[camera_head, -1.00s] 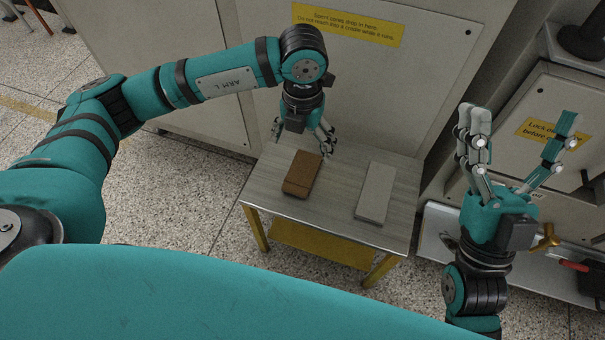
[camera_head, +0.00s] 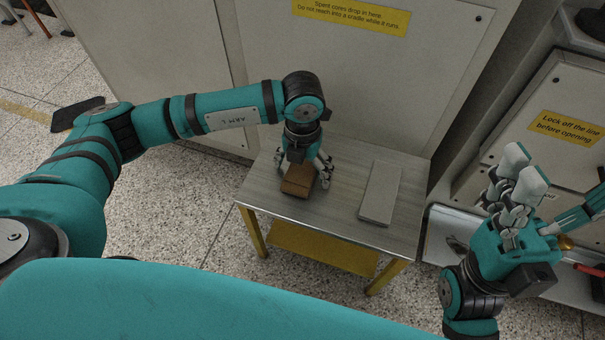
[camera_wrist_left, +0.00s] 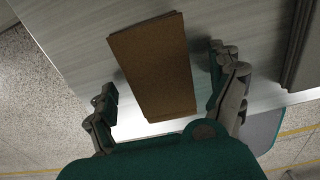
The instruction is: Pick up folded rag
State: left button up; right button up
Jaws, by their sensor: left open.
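The brown folded rag (camera_head: 298,181) lies flat on the left part of a small table. In the left wrist view the rag (camera_wrist_left: 155,65) is a long brown slab with straight edges. My left gripper (camera_head: 302,172) is over the rag, pointing down and open. In the left wrist view its fingers (camera_wrist_left: 165,85) stand on either side of the rag, with gaps between. The far part of the rag is hidden by the gripper in the head view. My right gripper (camera_head: 550,195) is at the right, fingers spread and empty, away from the table.
A grey flat folded slab (camera_head: 380,193) lies on the right part of the table (camera_head: 335,214). A cabinet with a yellow sign (camera_head: 352,15) stands behind the table. Another cabinet with a yellow sign (camera_head: 567,129) is at the right. Bare table lies between the two items.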

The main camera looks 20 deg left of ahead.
pick_arm(q)
jog(key=c, duration=1.2)
jog(key=shift+r, duration=0.1)
